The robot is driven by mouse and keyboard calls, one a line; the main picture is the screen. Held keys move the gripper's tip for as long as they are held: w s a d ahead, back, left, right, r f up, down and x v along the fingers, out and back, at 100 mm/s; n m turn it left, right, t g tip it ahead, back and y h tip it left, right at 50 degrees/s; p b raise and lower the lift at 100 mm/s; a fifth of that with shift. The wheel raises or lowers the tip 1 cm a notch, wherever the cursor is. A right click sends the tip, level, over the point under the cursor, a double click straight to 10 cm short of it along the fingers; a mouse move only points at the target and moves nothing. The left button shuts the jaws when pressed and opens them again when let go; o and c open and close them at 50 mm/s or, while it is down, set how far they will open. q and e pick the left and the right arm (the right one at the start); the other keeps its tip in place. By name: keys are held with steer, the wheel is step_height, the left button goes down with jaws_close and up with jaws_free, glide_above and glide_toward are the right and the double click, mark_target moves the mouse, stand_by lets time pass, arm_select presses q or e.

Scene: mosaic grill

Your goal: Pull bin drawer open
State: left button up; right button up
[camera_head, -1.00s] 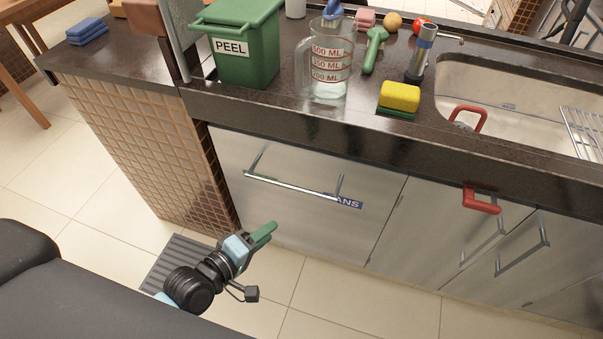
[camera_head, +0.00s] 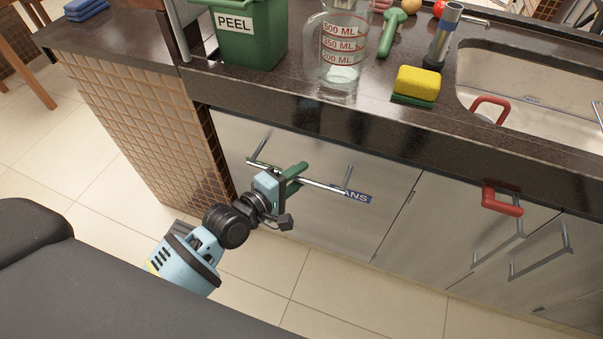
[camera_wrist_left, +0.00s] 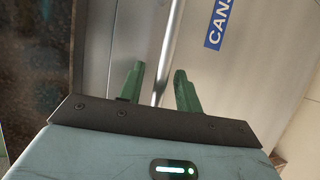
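The bin drawer (camera_head: 310,222) is a steel front under the counter and looks closed. It carries a long horizontal bar handle (camera_head: 326,185) and a blue CANS label (camera_head: 355,197), partly hidden by the handle in the head view. The label reads clearly in the left wrist view (camera_wrist_left: 219,25). My left gripper (camera_head: 299,170) is at the handle, left of its middle. In the left wrist view its two green fingers (camera_wrist_left: 159,88) are apart, with the handle bar (camera_wrist_left: 168,50) running between them. Neither finger clearly presses on the bar. My right gripper is not in view.
A dark counter (camera_head: 300,110) overhangs the drawer. On it stand a green PEEL bin (camera_head: 250,45), a measuring jug (camera_head: 340,50) and a yellow sponge (camera_head: 417,82). A red hook (camera_head: 502,200) hangs on the cabinet to the right. The tiled floor (camera_head: 330,290) in front is clear.

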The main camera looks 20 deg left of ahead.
arm_select(q)
steer(key=shift+x, duration=0.8)
steer(key=shift+c, duration=0.4)
jaws_close()
